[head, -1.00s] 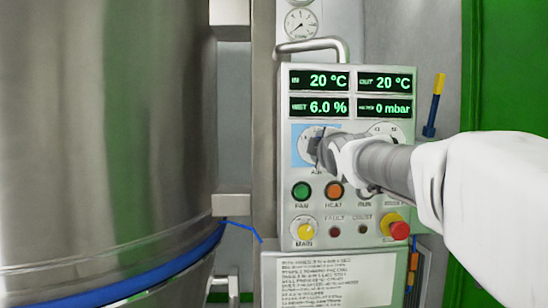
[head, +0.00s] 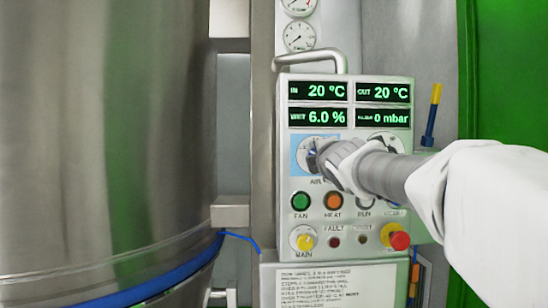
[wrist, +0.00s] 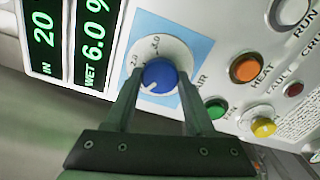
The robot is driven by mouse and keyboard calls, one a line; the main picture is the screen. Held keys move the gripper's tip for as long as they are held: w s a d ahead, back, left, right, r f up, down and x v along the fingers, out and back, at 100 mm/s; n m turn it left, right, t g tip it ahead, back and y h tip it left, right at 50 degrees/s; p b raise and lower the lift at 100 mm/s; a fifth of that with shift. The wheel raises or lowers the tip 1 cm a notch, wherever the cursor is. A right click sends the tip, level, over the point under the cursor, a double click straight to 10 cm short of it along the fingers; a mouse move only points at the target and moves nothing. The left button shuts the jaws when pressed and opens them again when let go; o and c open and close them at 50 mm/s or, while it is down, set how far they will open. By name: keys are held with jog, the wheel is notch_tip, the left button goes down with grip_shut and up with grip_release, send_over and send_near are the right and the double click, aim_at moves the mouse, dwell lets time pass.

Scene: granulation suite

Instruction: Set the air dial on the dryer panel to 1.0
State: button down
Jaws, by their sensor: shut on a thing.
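The air dial (wrist: 160,75) is a blue knob with a white pointer line on a round white scale, set on a light blue square (wrist: 150,30) of the dryer panel. In the wrist view the pointer aims to the lower left of the picture; I cannot read its exact value. My gripper (wrist: 160,88) is shut on the knob, with one finger on each side. In the head view my gripper (head: 318,158) is at the dial and hides much of it. The dryer panel (head: 283,200) is a light grey box.
Close below the dial are the green FAN button (head: 300,201) and the orange HEAT button (head: 333,201). A red emergency button (head: 399,240) and yellow MAIN switch (head: 304,240) sit lower. A metal handle (head: 310,55) tops the panel. A large steel vessel (head: 100,120) stands left.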

jog(key=shift+c, duration=1.3)
grip_release()
jog(key=s+p, duration=0.3)
jog(key=s, duration=1.4)
jog(key=shift+s, duration=0.2)
